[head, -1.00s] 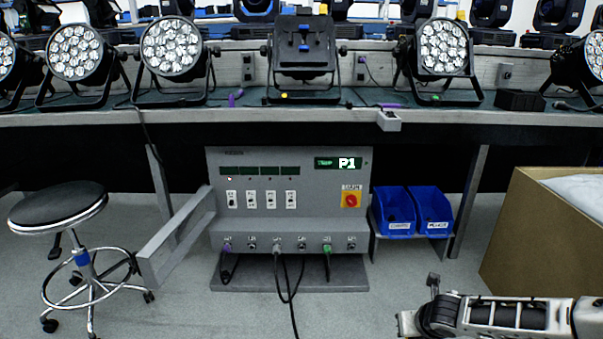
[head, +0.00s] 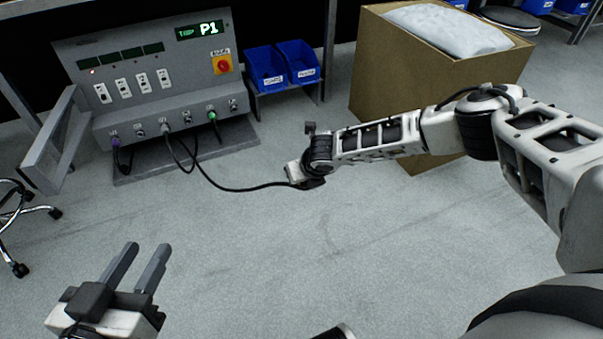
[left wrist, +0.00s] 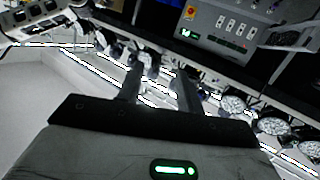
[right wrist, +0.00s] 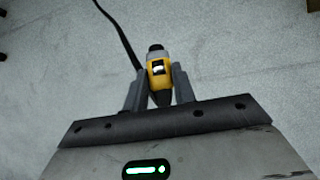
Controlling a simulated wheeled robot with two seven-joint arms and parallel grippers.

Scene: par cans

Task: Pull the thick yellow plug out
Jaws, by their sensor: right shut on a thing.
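The thick yellow plug (right wrist: 158,84) shows in the right wrist view, with black ends and a black cable (right wrist: 120,32) running off to the upper left. My right gripper (right wrist: 159,70) is shut on it, one finger on each side, with bare floor behind. In the head view the right hand (head: 303,172) is right of the grey control box (head: 150,75), with a cable (head: 238,188) reaching it from the box's front; the plug is hidden there. My left gripper (head: 150,246) is open and empty at the lower left, also seen in the left wrist view (left wrist: 160,68).
The box's sloped lower panel holds purple, grey and green plugs (head: 211,115) in sockets. Blue bins (head: 265,68) stand beside it. A cardboard box (head: 395,65) is behind my right arm. A stool base (head: 20,215) is at the left edge. The middle floor is clear.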

